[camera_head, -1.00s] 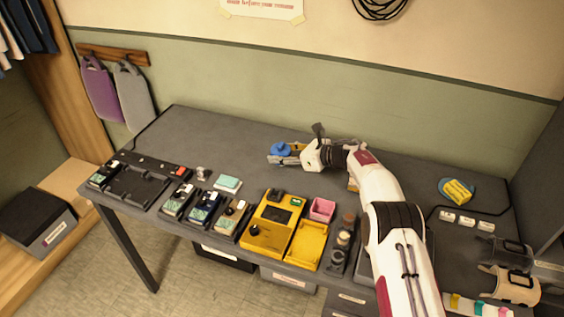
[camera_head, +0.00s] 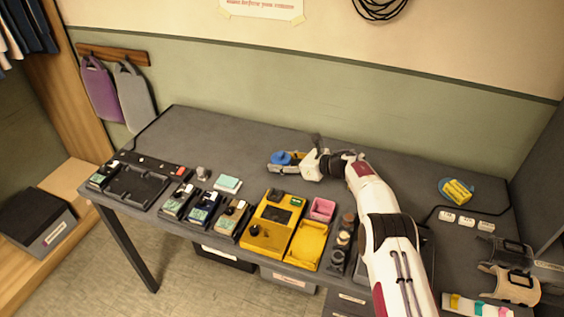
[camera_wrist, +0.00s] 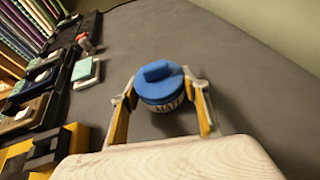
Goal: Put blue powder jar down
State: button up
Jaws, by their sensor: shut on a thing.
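The blue powder jar (camera_head: 281,158) is at the tip of my gripper (camera_head: 284,163), over the back middle part of the grey table. In the wrist view the jar (camera_wrist: 160,84) shows a blue lid with a raised grip and a pale label band with dark letters. My gripper (camera_wrist: 163,112) is shut on it, with one yellow-lined finger on each side. The jar looks upright. It is low over the table (camera_head: 210,135); I cannot tell whether its base touches the surface.
A yellow device (camera_head: 268,225) and yellow tray (camera_head: 308,246) stand at the front middle, beside a pink box (camera_head: 322,209). Several dark units and a black tray (camera_head: 140,184) line the front left. The table's back left is clear.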

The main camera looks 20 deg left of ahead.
jog(key=shift+f, duration=0.15)
jog(key=o, duration=1.3)
jog(key=shift+c, duration=0.2)
jog(key=shift+r, duration=0.2)
jog(key=shift+d, duration=0.15)
jog(key=shift+v, duration=5.8)
